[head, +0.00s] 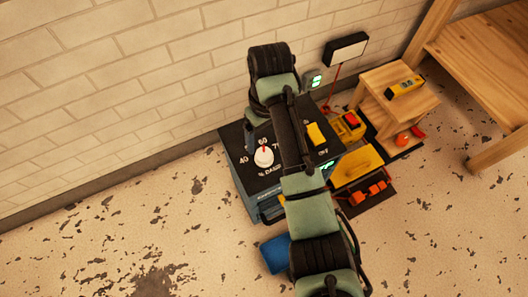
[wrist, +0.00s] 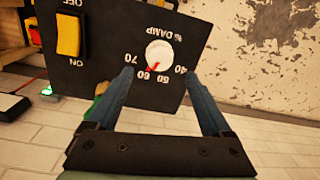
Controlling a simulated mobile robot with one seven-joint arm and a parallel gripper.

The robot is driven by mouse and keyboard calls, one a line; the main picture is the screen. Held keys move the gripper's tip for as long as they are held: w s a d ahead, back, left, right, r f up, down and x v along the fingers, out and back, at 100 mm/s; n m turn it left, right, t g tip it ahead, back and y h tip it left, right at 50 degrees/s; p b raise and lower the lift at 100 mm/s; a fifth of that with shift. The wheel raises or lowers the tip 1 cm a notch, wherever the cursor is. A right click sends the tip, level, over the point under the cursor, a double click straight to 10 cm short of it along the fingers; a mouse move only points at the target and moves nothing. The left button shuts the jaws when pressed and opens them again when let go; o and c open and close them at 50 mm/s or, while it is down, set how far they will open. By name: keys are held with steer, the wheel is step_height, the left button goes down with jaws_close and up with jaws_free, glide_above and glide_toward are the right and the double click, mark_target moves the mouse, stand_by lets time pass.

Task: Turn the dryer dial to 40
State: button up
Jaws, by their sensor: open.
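The dryer dial is a white round knob with a red pointer on a black panel, seen in the head view (head: 264,157) and, upside down, in the wrist view (wrist: 159,53). Its pointer is at about 60. The 40 mark (wrist: 180,69) is legible to one side of the dial. My gripper (wrist: 158,72) is open, with its two blue-grey fingers apart. In the wrist view the fingertips lie on either side of the dial's lower edge; I see no contact. In the head view my arm hides most of the gripper.
A yellow ON/OFF switch (wrist: 69,35) is on the same panel, also seen in the head view (head: 316,134). A wooden stool (head: 412,103) and yellow tools stand to the right. A brick wall (head: 150,80) is behind. The floor at left is clear.

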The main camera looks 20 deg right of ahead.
mark_target(264, 153)
step_height(264, 153, down, 7)
steer(key=b, duration=0.2)
steer(key=shift+a+b, duration=0.1)
steer(key=shift+b, duration=0.2)
steer(key=shift+r, duration=0.1)
jaws_close()
